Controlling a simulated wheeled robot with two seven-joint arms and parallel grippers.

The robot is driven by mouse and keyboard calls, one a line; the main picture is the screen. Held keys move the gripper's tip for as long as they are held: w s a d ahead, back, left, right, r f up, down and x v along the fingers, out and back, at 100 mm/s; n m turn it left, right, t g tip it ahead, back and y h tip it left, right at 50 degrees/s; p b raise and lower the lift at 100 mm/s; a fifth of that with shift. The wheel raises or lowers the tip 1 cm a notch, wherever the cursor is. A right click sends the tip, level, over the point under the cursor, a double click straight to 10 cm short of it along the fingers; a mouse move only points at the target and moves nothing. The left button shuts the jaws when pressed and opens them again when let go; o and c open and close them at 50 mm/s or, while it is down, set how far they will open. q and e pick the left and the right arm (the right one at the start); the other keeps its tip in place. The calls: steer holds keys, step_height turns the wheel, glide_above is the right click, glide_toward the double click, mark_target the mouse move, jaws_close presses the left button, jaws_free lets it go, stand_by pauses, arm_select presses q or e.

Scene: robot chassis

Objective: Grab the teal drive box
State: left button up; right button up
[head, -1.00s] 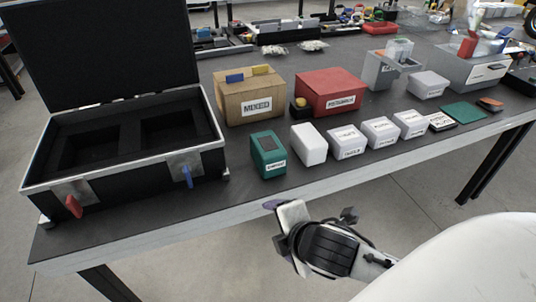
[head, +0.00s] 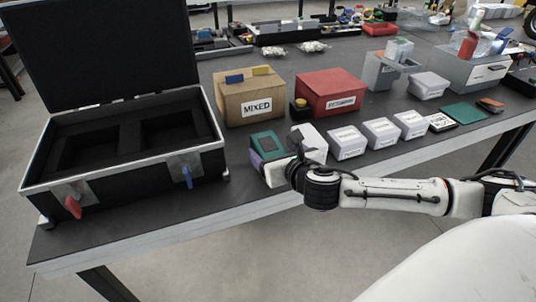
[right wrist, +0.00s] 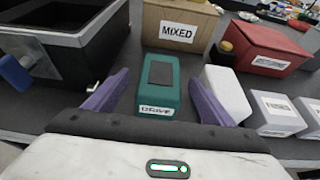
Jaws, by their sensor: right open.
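The teal drive box (head: 267,143) stands on the dark table, between the open black case and a plain white box. Its lower front is hidden by my right gripper in the head view. In the right wrist view the teal box (right wrist: 160,87) stands upright, its "DRIVE" label facing me. My right gripper (right wrist: 157,95) is open, with one purple finger on each side of the box's near part. The right gripper also shows in the head view (head: 272,163). My left gripper is not in view.
The open black case (head: 120,175) stands on the left. A cardboard box (head: 235,107) marked "MIXED" and a red box (head: 335,85) stand behind. The white box (head: 311,140) is close to my right finger. Several labelled boxes continue rightward along the table's front.

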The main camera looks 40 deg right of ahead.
mark_target(268, 143)
steer(key=x, duration=0.4)
steer(key=shift+w+d+r, duration=0.1)
steer(key=shift+w+d, duration=0.05)
steer(key=shift+w, duration=0.2)
steer(key=c, duration=1.4)
steer(key=shift+r, duration=0.15)
steer(key=shift+c, duration=1.1)
